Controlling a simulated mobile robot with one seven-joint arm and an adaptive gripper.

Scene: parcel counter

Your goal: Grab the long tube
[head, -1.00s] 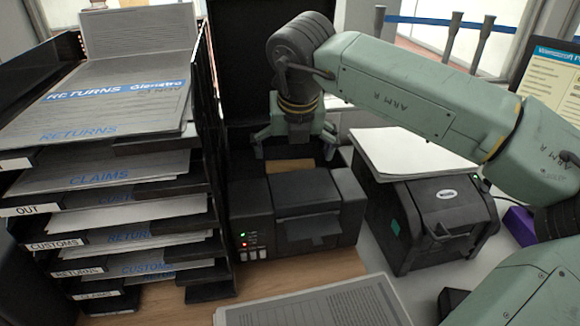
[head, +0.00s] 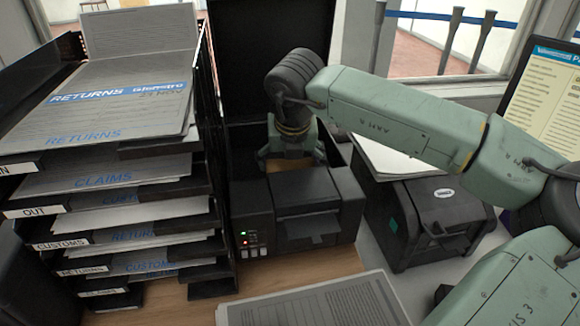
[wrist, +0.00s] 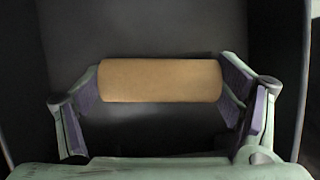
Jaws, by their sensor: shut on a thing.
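The long tube (wrist: 160,80) is a plain brown cardboard cylinder. In the wrist view it lies crosswise between the purple pads of my gripper (wrist: 162,92), with one pad at each end. My gripper is shut on it. In the head view my gripper (head: 292,160) points down behind the black label printer, and a small brown strip of the tube (head: 288,166) shows below it. The printer hides the rest of the tube and the fingertips. The tube is inside a dark, high-walled space; I cannot tell whether it touches the floor there.
The black printer (head: 305,212) stands just in front of my gripper. A black paper rack (head: 215,150) rises close on the left. A second black machine (head: 437,222) with papers on top stands to the right. A stack of printed sheets (head: 318,305) lies in front.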

